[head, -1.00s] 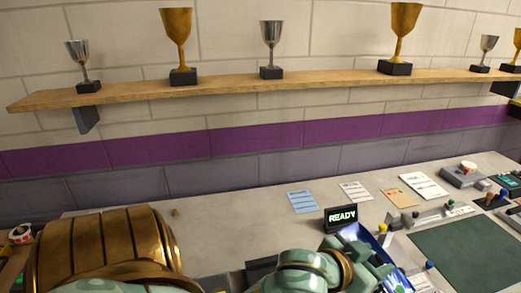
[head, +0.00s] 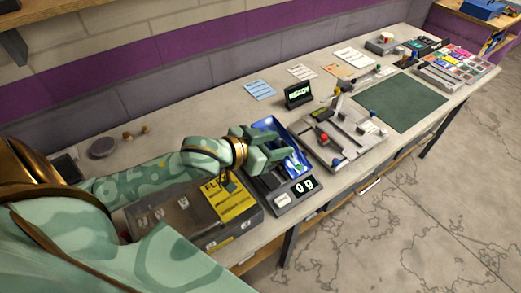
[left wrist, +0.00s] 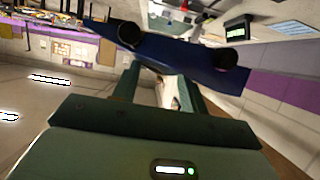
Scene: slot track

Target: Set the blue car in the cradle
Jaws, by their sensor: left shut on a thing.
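The blue car (head: 268,124) is in my left gripper (head: 279,153), which hides part of it in the head view. In the left wrist view the blue car (left wrist: 180,50) lies across the fingertips, with two dark wheels showing. The gripper is shut on it. The car shows over or beside a dark scale (head: 284,199) whose display reads 0 g; I cannot tell the gap below it. I cannot pick out the cradle for certain. A pale fixture plate (head: 350,153) with slots and coloured knobs lies just right of the gripper. My right gripper is not in view.
A small READY screen (head: 299,94) stands behind the gripper. A grey box with a yellow label (head: 232,203) lies under my left forearm. A green mat (head: 402,106) to the right is bare. Cards (head: 260,89) lie along the back of the bench.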

